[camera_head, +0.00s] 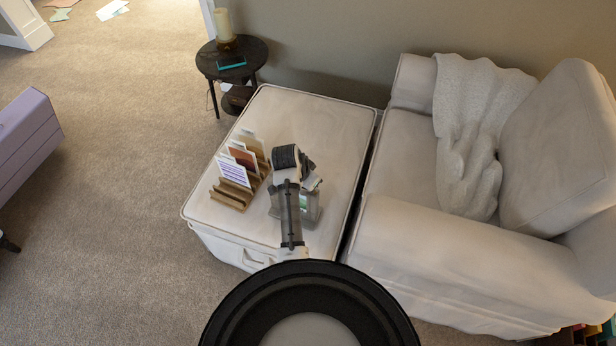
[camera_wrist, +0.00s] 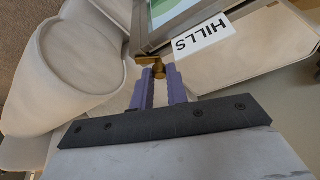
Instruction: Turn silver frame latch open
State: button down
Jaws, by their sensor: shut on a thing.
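A silver-grey frame (camera_wrist: 200,45) with a greenish picture fills the upper part of the wrist view. A white label (camera_wrist: 204,44) reading "HILLS" is beside the picture. A small brass-coloured latch (camera_wrist: 148,61) is at the frame's edge. My gripper (camera_wrist: 158,74) has its two purple-grey fingers closed on the latch, with the tips partly covering it. In the head view the silver frame (camera_head: 313,207) stands on the ottoman, largely hidden behind my arm. The latch and fingertips cannot be made out there.
A wooden rack (camera_head: 232,197) holding several cards stands close to the left of the frame on the cream ottoman (camera_head: 310,115). A cream sofa (camera_head: 400,150) adjoins on the right. A dark side table (camera_head: 245,52) with a candle stands behind. The ottoman's far part is clear.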

jog(key=n+y, duration=0.1)
jog(key=n, duration=0.2)
jog(key=n+t+y, duration=0.1)
jog(key=n, duration=0.1)
jog(key=shift+s+d+n, duration=0.1)
jog(key=shift+d+n, duration=0.1)
jog(key=shift+n, duration=0.5)
jog(key=c, duration=1.4)
grip_release()
